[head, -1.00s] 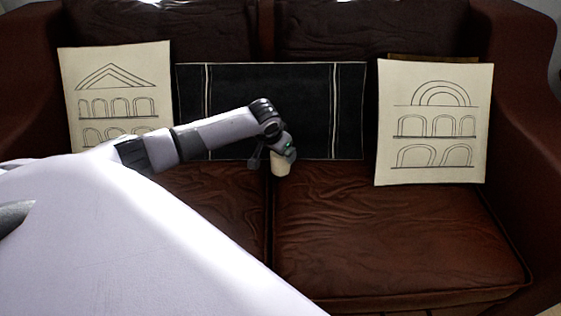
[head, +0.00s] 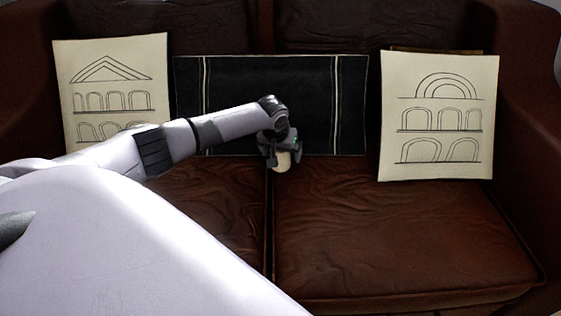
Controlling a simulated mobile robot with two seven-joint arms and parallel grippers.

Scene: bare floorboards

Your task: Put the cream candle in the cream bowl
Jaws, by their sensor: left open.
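The cream candle (head: 283,163) is a small pale cylinder on the brown sofa, near the seam between the two seat cushions and in front of the black cushion. My left gripper (head: 281,152) is at the candle's upper part, with its fingers spread open. The gripper covers the candle's top, and I cannot tell whether the fingers touch it. I see no cream bowl in this view. My right gripper is not in view.
The black striped cushion (head: 270,85) leans on the backrest just behind the gripper. Patterned cream cushions stand at left (head: 112,75) and right (head: 438,120). The right seat cushion (head: 390,235) is clear. My own white arm hides much of the left seat.

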